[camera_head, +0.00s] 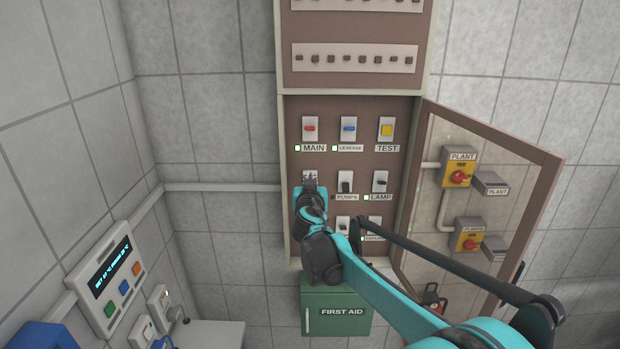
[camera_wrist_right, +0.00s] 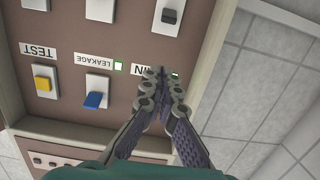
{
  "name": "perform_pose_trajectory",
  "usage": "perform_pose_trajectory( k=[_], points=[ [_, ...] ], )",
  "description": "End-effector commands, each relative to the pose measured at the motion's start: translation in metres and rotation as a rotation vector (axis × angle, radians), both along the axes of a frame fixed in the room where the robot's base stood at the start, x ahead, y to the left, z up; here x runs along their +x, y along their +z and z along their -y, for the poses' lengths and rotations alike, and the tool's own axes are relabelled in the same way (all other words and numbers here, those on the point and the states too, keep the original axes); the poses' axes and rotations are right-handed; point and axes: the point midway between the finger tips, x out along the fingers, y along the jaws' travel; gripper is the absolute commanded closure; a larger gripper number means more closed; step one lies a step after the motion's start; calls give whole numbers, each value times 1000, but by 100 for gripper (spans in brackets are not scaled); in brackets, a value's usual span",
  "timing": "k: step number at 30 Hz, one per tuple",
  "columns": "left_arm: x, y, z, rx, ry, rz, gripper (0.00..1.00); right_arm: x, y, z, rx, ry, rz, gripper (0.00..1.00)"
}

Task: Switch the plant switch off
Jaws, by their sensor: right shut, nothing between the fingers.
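A yellow rotary switch with a red knob (camera_head: 459,177), under a PLANT label (camera_head: 462,155), is on the wall at right. It shows through the open glazed door. In the brown switch panel (camera_head: 355,105), my right gripper (camera_head: 310,183) is in front of the left switch of the second row, under MAIN. The right wrist view shows this switch (camera_wrist_right: 170,17) with a black toggle; its label is out of view. In that upside-down view the right gripper (camera_wrist_right: 160,72) is shut and empty, covering part of the MAIN label. My left gripper is not in view.
The red MAIN (camera_head: 310,128), blue LEAKAGE (camera_head: 348,128) and yellow TEST (camera_head: 386,131) switches are above. PUMPS (camera_head: 345,182) and LAMP (camera_head: 380,182) are to the right. The open door (camera_head: 545,190) swings out right; a green first aid box (camera_head: 337,308) is below.

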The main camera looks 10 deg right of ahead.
Motion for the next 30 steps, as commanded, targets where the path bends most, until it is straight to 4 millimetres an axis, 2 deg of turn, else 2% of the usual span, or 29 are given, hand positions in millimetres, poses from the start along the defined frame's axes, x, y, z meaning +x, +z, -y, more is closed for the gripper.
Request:
perform_pose_trajectory(
  k=[4,8,20,25,30],
  points=[
    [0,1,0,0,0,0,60,4,0,1,0,-1,0,100],
    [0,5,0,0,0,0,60,19,-1,5,-1,-2,0,100],
    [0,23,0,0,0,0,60,99,-8,21,-1,-2,-1,100],
    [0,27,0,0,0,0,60,87,-32,18,-1,-1,-1,100],
    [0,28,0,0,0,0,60,82,-44,17,-1,-1,-1,100]
  ],
)
